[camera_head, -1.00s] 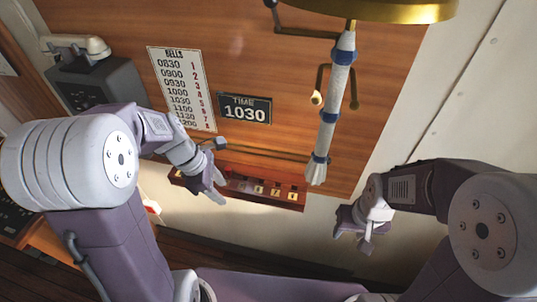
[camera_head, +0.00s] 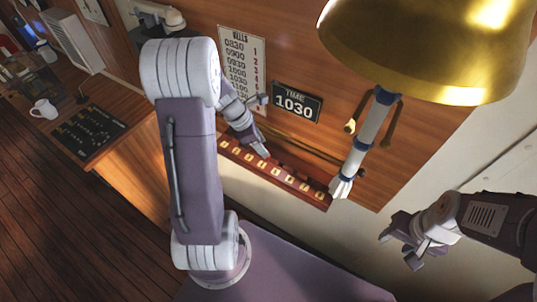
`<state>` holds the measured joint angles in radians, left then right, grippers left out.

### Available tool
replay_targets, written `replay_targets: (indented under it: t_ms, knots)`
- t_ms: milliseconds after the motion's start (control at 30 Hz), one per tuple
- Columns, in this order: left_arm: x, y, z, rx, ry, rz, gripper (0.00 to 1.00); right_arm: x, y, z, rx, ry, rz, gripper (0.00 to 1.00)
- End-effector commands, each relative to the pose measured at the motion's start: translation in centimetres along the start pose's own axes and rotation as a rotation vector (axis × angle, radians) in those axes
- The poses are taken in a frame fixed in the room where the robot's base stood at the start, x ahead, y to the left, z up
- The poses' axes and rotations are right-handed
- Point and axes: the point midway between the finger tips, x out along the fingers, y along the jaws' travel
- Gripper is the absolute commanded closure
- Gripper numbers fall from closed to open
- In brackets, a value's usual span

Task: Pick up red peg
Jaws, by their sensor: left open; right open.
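A reddish-brown rack (camera_head: 315,198) with a row of pale number labels runs along the bottom of the wooden wall panel. I cannot make out the red peg for certain; the rack is small and dark, and my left arm and gripper partly cover its left part. My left gripper (camera_head: 257,146) is open, at the rack's left-middle part, with its fingers pointing down and right. I cannot tell whether they touch the rack. My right gripper (camera_head: 400,248) is open and empty, to the right of the rack and apart from it.
A big brass bell (camera_head: 420,50) hangs at the upper right, with a white and blue bell rope (camera_head: 365,140) reaching down near the rack's right end. A bells chart (camera_head: 243,65) and a time sign (camera_head: 296,102) are above the rack. A desk at left holds a white mug (camera_head: 44,109).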

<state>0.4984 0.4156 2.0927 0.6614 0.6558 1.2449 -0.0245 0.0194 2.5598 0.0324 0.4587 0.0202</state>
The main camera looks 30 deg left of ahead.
Motion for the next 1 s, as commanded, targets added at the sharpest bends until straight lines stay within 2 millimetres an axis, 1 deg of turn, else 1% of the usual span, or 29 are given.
replay_targets:
  t_ms: [33,100,200,433,467,500,567,600,633,900,1000]
  knots:
    - [0.9,-0.3,0.2,-0.001,0.001,-0.008,0.55,-0.3,0.0,0.0,0.0,0.0,0.0,0.53]
    - [2.3,-0.3,0.2,0.0,0.003,-0.007,0.55,-0.3,0.0,0.0,0.0,0.0,0.0,0.53]
    - [3.6,-0.2,0.2,0.0,0.003,-0.004,0.55,-0.1,0.0,0.0,0.0,0.0,0.0,0.53]
    - [3.9,-0.2,0.2,0.001,0.002,-0.002,0.55,-0.1,0.0,0.0,0.0,0.0,0.0,0.53]
    - [3.9,-0.2,0.2,0.001,0.002,-0.002,0.58,-0.1,0.0,0.0,0.0,0.0,0.0,0.53]
    - [3.9,-0.2,0.2,0.001,0.002,-0.002,0.69,-0.1,0.0,0.0,0.0,0.0,0.0,0.53]
    - [3.9,-0.2,0.2,0.001,0.002,-0.002,0.86,-0.1,0.0,0.0,0.0,0.0,0.0,0.53]
    - [3.9,-0.2,0.2,0.0,0.002,-0.002,0.97,-0.1,0.0,0.0,0.0,0.0,0.0,0.53]
    - [3.9,-0.2,0.2,0.0,0.002,-0.002,1.0,-0.1,0.0,0.0,0.0,0.0,0.0,0.53]
    - [3.8,-0.2,0.2,0.001,0.002,-0.002,1.0,-0.1,0.0,0.0,0.0,0.0,0.0,0.53]
    - [3.4,-0.1,0.4,0.001,0.001,0.0,1.0,-0.2,0.0,0.0,0.0,0.0,0.0,0.53]
